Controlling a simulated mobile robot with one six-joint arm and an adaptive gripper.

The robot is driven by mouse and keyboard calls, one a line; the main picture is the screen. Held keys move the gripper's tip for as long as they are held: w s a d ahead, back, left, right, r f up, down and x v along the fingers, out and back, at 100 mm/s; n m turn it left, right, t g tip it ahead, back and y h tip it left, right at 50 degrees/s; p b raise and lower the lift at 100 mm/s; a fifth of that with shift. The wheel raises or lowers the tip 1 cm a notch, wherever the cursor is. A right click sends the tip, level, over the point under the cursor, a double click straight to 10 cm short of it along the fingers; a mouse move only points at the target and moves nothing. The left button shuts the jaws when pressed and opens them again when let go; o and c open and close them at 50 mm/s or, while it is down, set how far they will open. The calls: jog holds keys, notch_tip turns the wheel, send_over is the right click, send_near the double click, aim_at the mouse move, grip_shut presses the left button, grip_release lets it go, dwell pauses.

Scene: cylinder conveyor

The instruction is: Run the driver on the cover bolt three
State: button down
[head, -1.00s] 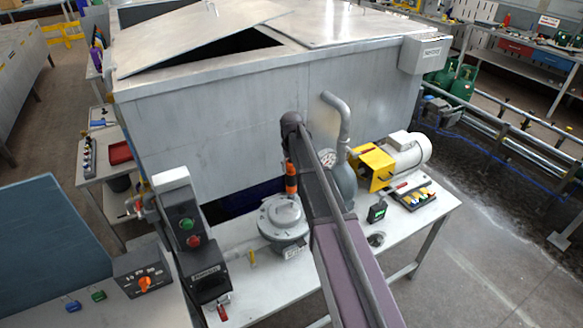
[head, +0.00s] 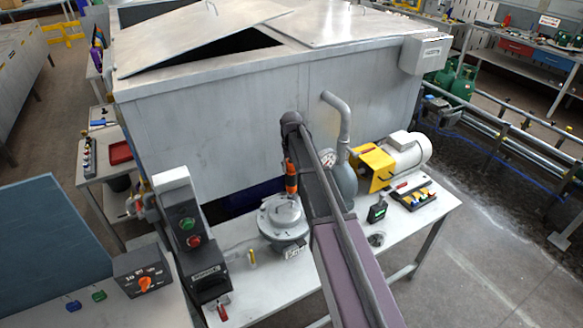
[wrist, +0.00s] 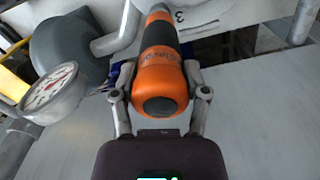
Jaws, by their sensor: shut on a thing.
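My gripper (wrist: 160,100) is shut on an orange and black driver (wrist: 162,80), its fingers on both sides of the handle. In the head view the orange driver (head: 291,178) hangs upright below the end of my arm, over the round grey cover (head: 283,216) on the bench. The driver's lower end is at the cover, but I cannot tell whether it touches a bolt. In the wrist view the pale cover (wrist: 190,14) shows at the top with a figure 3 marked on it. The bolt itself is hidden behind the driver.
A pressure gauge (wrist: 50,92) and grey pipework stand close to my gripper. A yellow and white motor (head: 398,158) is at the bench's right. A control box with green and red buttons (head: 188,232) stands left of the cover. A large metal tank (head: 220,125) rises behind.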

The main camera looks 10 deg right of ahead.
jog(key=shift+r, duration=0.1)
jog(key=shift+r+p, duration=1.6)
jog(key=shift+p, duration=0.2)
jog(key=shift+r, duration=0.1)
jog(key=shift+r+p, duration=1.45)
jog(key=shift+p, duration=0.05)
